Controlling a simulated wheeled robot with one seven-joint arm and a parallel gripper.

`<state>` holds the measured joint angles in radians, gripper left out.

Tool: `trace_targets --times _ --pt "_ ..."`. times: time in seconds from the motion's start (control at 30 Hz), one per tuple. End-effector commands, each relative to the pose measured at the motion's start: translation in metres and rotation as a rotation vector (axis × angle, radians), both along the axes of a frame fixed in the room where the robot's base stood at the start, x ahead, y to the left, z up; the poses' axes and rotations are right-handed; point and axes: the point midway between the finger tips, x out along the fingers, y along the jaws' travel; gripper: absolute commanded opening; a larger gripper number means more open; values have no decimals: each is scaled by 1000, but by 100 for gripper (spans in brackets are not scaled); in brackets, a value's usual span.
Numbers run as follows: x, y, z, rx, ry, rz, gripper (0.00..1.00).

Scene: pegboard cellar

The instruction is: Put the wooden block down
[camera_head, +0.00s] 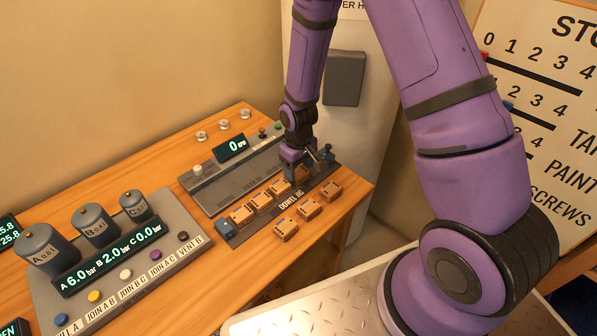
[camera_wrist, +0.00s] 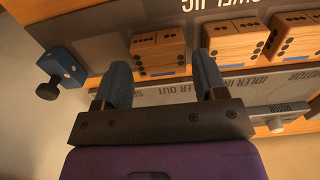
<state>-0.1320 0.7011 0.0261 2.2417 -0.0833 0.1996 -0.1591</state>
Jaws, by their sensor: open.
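My gripper (camera_head: 299,168) is open over the right end of the dowel jig (camera_head: 303,196). In the wrist view its two blue-grey fingers (camera_wrist: 163,72) stand apart, with a wooden block (camera_wrist: 158,54) between and just beyond their tips. The block is light wood with dark dots and appears to sit in the jig; I cannot tell whether a finger touches it. In the head view my gripper mostly hides this block. Other similar blocks sit in the jig, such as the left one (camera_head: 242,215).
More wooden blocks (camera_head: 309,209) lie on the bench in front of the jig. A blue end stop (camera_wrist: 64,68) with a dark knob is beside my gripper. A grey panel (camera_head: 225,178) lies behind the jig. Gauge canisters (camera_head: 97,228) and a button panel (camera_head: 177,232) stand left.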

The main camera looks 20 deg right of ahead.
Motion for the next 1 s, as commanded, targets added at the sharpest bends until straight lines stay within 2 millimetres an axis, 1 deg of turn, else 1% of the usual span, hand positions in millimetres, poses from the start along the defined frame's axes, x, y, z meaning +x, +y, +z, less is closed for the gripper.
trace_targets --times 0.03,0.1,0.4,0.5,0.6,0.87,0.93,1.0 --pt "0 0 10 1 -4 0 65" --pt "1 0 22 1 -4 -1 65" --pt "0 0 72 1 -4 0 65" --pt "0 0 84 0 -3 0 65" --pt "0 0 92 0 -1 0 65" --pt "0 -1 101 0 -3 -2 65" --pt "-1 -2 109 0 -12 -8 65" --pt "-2 -5 125 -1 -29 -19 65"
